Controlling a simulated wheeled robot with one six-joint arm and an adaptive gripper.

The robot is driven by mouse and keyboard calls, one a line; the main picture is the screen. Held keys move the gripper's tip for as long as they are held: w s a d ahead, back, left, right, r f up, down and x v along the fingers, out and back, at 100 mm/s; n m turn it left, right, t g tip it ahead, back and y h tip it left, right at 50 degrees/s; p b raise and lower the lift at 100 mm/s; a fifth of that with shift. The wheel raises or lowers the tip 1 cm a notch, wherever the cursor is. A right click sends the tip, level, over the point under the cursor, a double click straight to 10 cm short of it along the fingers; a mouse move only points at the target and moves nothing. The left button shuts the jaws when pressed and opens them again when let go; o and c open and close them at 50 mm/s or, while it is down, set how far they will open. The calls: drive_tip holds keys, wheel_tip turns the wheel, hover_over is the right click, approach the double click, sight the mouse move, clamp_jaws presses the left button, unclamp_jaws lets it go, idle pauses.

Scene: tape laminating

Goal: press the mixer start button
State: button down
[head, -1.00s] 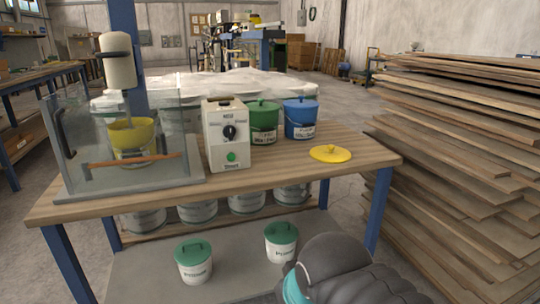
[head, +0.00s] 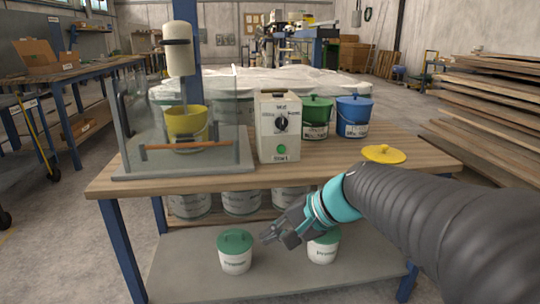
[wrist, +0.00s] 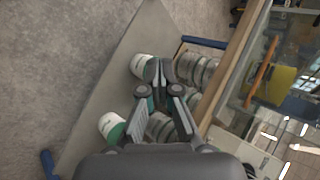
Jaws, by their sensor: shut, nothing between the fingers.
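The mixer control box (head: 265,133) stands upright on the wooden table. It is cream-white with a dark knob (head: 281,122) and a green start button (head: 281,149) low on its front. The mixer, with a yellow bowl (head: 186,122), stands to its left behind a clear guard (head: 130,130). My gripper (head: 268,237) is shut and empty. It is in front of the table, below the tabletop and below the button, apart from both. In the wrist view my gripper (wrist: 160,68) shows with its fingers together.
The tabletop (head: 340,157) has a green bucket (head: 316,117), a blue bucket (head: 354,117) and a yellow lid (head: 383,154). White pails with green lids (head: 235,252) stand on the lower shelf (head: 190,275) near my gripper. Stacked boards (head: 490,110) are at right.

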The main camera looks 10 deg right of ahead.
sight(281, 149)
drive_tip(key=w+d+r+m+t+y+b, duration=0.1)
drive_tip(key=w+d+r+m+t+y, duration=0.1)
drive_tip(key=w, duration=0.8)
drive_tip(key=w+d+r+m+t+y+b, duration=0.1)
drive_tip(key=w+d+m+t, duration=0.3)
drive_tip(key=w, duration=0.5)
drive_tip(key=d+r+m+y, duration=0.1)
drive_tip(key=d+m, duration=0.1)
drive_tip(key=m, duration=0.1)
drive_tip(key=shift+w+d+r+t+y, duration=0.2)
drive_tip(key=shift+w+d+t+y, duration=0.1)
drive_tip(key=shift+w+t, duration=0.1)
drive_tip(key=w+p, duration=0.3)
drive_tip(key=w, duration=0.4)
drive_tip(key=shift+w, duration=0.85)
drive_tip(key=shift+w, duration=0.1)
drive_tip(key=shift+w, duration=0.3)
